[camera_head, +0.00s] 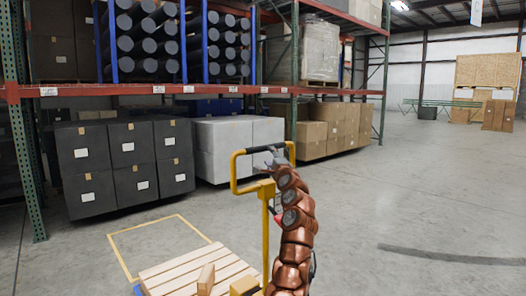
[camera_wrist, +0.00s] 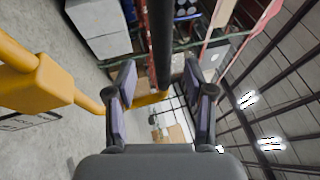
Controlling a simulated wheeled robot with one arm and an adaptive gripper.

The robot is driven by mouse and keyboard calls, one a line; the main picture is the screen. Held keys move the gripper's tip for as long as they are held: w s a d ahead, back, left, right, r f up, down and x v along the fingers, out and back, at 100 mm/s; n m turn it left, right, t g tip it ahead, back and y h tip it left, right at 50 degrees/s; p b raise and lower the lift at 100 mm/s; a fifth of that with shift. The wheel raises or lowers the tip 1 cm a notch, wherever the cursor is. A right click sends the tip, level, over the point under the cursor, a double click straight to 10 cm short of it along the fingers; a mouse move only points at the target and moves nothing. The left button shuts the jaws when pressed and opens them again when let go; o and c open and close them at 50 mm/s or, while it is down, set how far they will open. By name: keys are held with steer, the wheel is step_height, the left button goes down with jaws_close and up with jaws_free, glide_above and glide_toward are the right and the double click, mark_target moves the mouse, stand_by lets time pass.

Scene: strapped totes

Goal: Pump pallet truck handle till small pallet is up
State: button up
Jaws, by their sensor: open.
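The pallet truck's yellow handle (camera_head: 236,170) stands upright as a loop with a black grip bar along its top. My gripper (camera_head: 270,162) is at the right part of the loop, just under the bar. In the wrist view my gripper (camera_wrist: 161,75) is open, and the black grip bar (camera_wrist: 162,40) runs between its fingers; I cannot tell whether they touch it. Yellow handle parts (camera_wrist: 50,85) fill the left of that view. The small wooden pallet (camera_head: 178,272) lies low at the bottom of the head view. Its height above the floor and the forks cannot be seen.
A wooden block (camera_head: 206,279) rests on the pallet. A yellow outline (camera_head: 125,262) marks the floor behind it. A rack (camera_head: 200,90) holds dark rolls, with black boxes (camera_head: 85,170), white boxes (camera_head: 222,142) and brown boxes (camera_head: 345,128) below. The floor at right (camera_head: 430,210) is clear.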

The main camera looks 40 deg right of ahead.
mark_target(266, 146)
steer(key=p+x, duration=0.3)
steer(key=x, duration=0.1)
steer(key=p+x, duration=0.2)
steer(key=x, duration=0.1)
steer(key=shift+s+d+r+p, duration=0.1)
steer(key=shift+d+r+p, duration=0.2)
stand_by(0.6)
steer(key=shift+w+d+f, duration=0.1)
steer(key=shift+w+f, duration=0.05)
steer(key=shift+w, duration=0.1)
steer(key=shift+c, duration=0.2)
jaws_close()
stand_by(0.5)
